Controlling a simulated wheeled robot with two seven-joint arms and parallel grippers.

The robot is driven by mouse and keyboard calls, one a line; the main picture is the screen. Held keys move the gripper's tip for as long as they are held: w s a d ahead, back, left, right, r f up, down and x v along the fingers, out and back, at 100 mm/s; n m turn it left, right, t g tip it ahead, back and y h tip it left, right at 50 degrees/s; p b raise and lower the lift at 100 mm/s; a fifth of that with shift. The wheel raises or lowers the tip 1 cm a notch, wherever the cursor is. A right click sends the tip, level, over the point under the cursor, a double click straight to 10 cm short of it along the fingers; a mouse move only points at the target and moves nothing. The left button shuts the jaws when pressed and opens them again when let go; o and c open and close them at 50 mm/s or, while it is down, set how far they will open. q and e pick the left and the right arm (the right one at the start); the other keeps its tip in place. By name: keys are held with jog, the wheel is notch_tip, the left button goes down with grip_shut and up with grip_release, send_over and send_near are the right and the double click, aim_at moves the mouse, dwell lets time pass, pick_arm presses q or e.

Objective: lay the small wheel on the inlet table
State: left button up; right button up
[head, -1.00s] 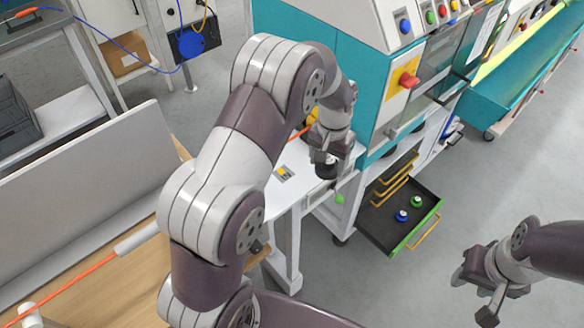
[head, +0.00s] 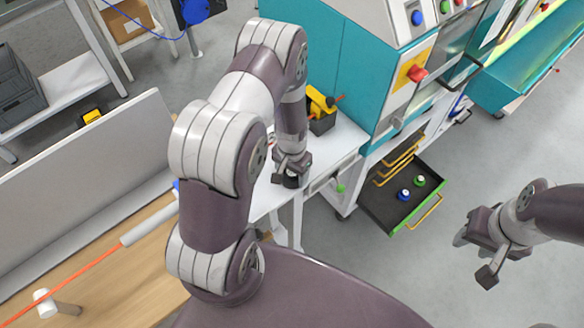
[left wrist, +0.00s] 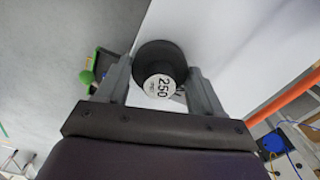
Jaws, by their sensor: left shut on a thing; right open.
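My left gripper (head: 292,167) is shut on the small wheel (head: 291,181), a dark disc that hangs below the fingers over the near part of the white inlet table (head: 338,147). In the left wrist view the wheel (left wrist: 166,54) sits between both fingers (left wrist: 160,70), its white hub marked 250, with the pale table top (left wrist: 235,35) behind it. I cannot tell whether the wheel touches the table. My right gripper (head: 474,257) is open and empty over the floor at the right.
A yellow and black device (head: 321,110) stands on the inlet table beside the teal machine (head: 325,50). An open drawer (head: 378,210) with a blue and a green knobbed piece juts out to the right. A wooden bench (head: 110,280) with an orange cable lies at the left.

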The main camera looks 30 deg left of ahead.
pick_arm(q)
jog(key=shift+s, duration=0.25)
jog(key=shift+f+b, duration=0.25)
jog(key=shift+b, duration=0.05)
jog(key=o, duration=1.1)
jog(key=shift+w, duration=0.15)
jog(key=shift+c, duration=0.2)
jog(key=shift+r, duration=0.1)
